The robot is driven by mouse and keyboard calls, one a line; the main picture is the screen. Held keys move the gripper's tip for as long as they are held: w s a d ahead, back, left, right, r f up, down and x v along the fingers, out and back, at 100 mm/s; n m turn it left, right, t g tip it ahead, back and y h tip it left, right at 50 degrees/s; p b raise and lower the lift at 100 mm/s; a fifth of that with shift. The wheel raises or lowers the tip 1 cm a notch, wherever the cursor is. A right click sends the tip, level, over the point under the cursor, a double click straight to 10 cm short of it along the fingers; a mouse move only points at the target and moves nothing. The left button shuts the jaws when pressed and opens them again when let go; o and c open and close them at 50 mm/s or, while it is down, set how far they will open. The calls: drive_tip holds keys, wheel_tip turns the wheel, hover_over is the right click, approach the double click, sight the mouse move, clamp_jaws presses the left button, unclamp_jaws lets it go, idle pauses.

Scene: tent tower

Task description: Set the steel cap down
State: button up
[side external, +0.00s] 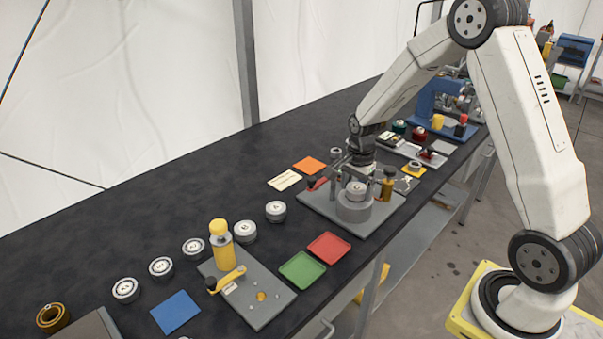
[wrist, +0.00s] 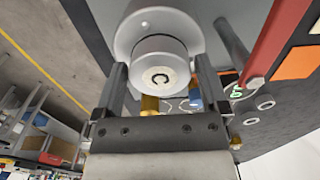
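The steel cap (wrist: 160,62) is a short bright cylinder with a pale round label marked with a dark C. In the wrist view it stands between the two fingers of my gripper (wrist: 160,88), in line with a wider grey cylinder (wrist: 128,32). The fingers are close to its sides; I cannot tell whether they touch it. In the side view my gripper (side external: 360,172) is low over the grey fixture plate (side external: 325,212). The cap (side external: 357,188) shows below it, at the top of the grey cylinder (side external: 353,213). Any small gap between cap and cylinder is hidden.
A brass post (side external: 387,188) and a red clamp lever (side external: 318,184) stand close beside the cylinder. Several round steel parts (side external: 276,211) line the table to the left. A red tray (side external: 329,247) and green tray (side external: 302,270) lie in front. The table's back left is clear.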

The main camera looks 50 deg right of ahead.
sight(356, 187)
clamp_jaws()
drive_tip(key=shift+r, duration=0.2)
drive_tip(key=shift+r, duration=0.5)
wheel_tip(356, 187, up, 2)
drive_tip(key=s+a+r, duration=0.3)
drive_tip(key=s+r, duration=0.6)
drive_tip(key=s, duration=0.4)
drive_tip(key=shift+s+a+r, duration=0.25)
drive_tip(key=shift+a+r, duration=0.05)
